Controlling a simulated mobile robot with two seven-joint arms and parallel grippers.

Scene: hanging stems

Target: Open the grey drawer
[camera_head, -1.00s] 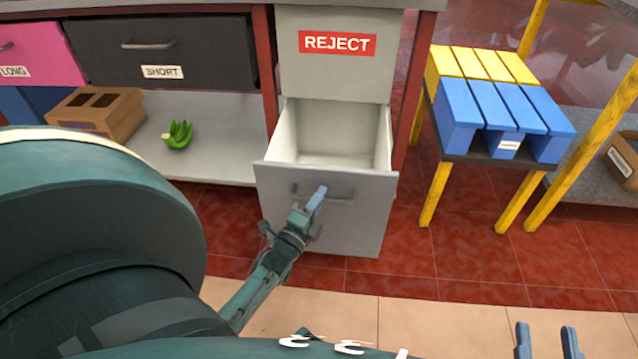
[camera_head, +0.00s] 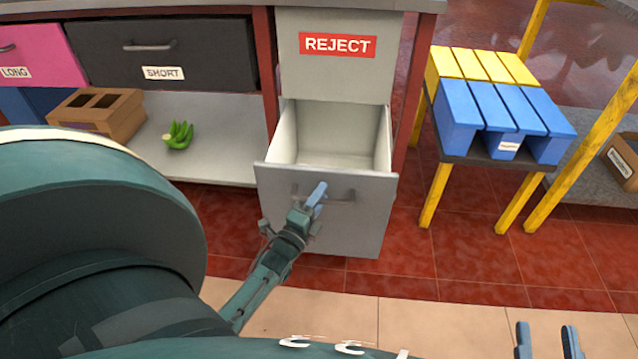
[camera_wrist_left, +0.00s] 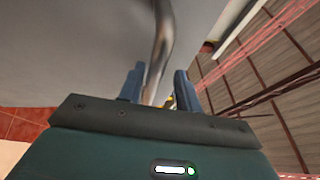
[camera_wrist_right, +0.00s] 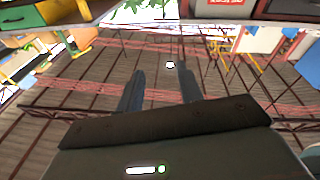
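The grey drawer (camera_head: 300,232) is pulled out below the REJECT panel in the head view. Its inside shows pale and empty. My left gripper (camera_head: 317,197) is at the drawer's front, by the left part of the metal handle (camera_head: 342,195). In the left wrist view, the handle (camera_wrist_left: 160,45) runs between the two separated fingers (camera_wrist_left: 154,90), with gaps beside it. My right gripper (camera_head: 547,340) is open and empty at the bottom right of the head view, away from the drawer.
A black SHORT drawer (camera_head: 200,62) and a pink LONG drawer (camera_head: 45,58) are at the left.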

